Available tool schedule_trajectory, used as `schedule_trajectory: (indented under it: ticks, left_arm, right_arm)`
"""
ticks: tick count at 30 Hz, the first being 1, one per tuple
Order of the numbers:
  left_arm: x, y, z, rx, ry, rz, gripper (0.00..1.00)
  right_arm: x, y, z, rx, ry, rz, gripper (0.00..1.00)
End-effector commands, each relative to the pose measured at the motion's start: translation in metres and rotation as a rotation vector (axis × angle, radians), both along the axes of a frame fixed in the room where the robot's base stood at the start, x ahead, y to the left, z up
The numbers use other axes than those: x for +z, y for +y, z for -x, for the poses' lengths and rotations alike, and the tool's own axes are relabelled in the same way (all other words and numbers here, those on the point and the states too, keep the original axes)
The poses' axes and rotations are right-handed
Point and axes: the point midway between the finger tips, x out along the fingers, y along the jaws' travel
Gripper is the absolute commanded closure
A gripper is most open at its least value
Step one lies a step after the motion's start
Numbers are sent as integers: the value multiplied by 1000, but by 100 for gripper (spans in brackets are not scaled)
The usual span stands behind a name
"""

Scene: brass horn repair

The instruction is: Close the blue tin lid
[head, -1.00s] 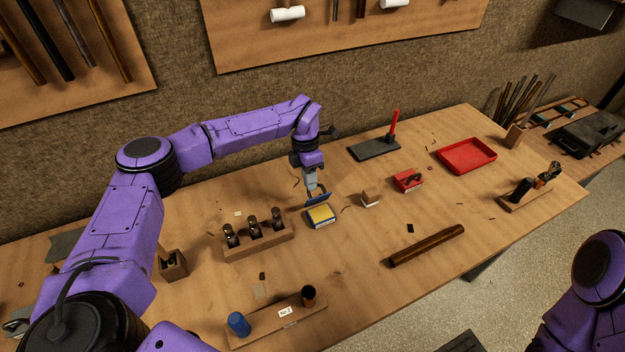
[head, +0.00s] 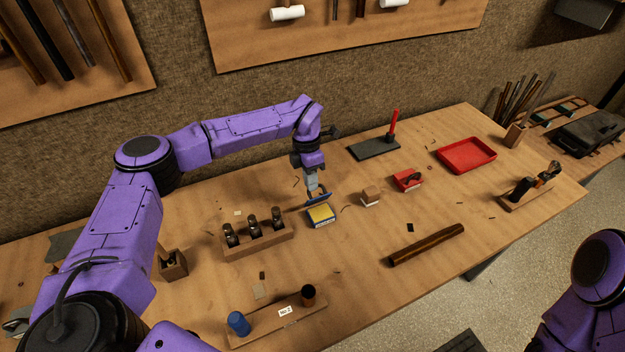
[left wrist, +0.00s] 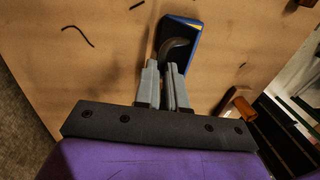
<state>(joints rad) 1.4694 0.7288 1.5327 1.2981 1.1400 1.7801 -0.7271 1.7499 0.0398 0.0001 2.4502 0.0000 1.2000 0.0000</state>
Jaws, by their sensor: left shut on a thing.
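The blue tin (head: 322,217) stands on the bench with yellow contents or lining showing at its top. Its blue lid (head: 318,199) is raised at the back edge, tilted up and open. My left gripper (head: 314,190) is right behind the lid, pointing down. In the left wrist view its fingers (left wrist: 168,75) are shut on a curved dark tab (left wrist: 176,47) that lies against the blue lid (left wrist: 190,38). The fingers hide where the tab joins the lid. My right gripper is not in view.
A wooden block (head: 370,194) and a red box (head: 408,180) stand right of the tin. A wooden rack with dark-topped tools (head: 265,243) stands to its left. A dark rod (head: 427,245) lies in front to the right. The bench just in front of the tin is clear.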

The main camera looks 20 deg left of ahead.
Motion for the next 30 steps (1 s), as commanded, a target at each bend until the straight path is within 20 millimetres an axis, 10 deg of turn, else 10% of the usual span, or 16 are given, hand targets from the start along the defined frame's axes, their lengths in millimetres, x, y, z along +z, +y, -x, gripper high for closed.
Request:
schedule_trajectory:
  ticks: [30]
  left_arm:
    - [-5,-38,36,0,-384,-430,100]
  right_arm:
    - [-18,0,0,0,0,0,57]
